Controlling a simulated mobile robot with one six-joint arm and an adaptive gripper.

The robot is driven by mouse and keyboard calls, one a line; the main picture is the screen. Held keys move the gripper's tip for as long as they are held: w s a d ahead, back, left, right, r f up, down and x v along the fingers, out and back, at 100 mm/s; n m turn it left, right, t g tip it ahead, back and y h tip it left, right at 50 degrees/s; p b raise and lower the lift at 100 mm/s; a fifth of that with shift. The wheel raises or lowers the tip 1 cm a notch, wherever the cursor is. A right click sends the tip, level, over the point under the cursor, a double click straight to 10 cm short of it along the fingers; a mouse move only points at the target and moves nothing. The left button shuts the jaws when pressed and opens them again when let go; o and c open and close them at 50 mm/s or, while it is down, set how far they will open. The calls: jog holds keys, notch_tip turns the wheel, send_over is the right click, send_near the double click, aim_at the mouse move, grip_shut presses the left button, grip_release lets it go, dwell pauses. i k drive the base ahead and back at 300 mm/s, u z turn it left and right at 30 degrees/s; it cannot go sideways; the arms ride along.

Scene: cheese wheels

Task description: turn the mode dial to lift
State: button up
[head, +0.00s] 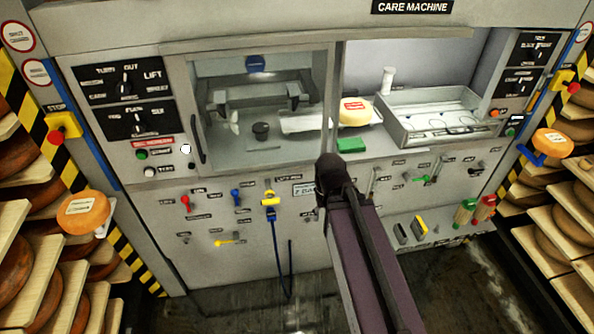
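The mode dial (124,87) is a dark knob on the upper black panel at the left of the care machine. White labels surround it, with LIFT at its upper right and OUT above it. The picture is too small to tell for certain which label its pointer faces. My arm (370,255) rises from the bottom edge and ends in a dark joint in front of the machine's middle, well right of and below the dial. No gripper fingers show, so my gripper is not in view. Nothing covers the dial.
A second black dial panel (133,120) sits just below. A green button (142,155) and a glass window frame (333,100) are nearby. A yellow cheese (356,112) and a metal tray (432,120) are inside the machine. Cheese racks flank both sides. The space before the left panel is free.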

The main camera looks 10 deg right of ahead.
aim_at(124, 87)
jog(key=i, duration=0.8)
jog(key=u, duration=0.05)
jog(key=k, duration=0.1)
jog(key=u, duration=0.8)
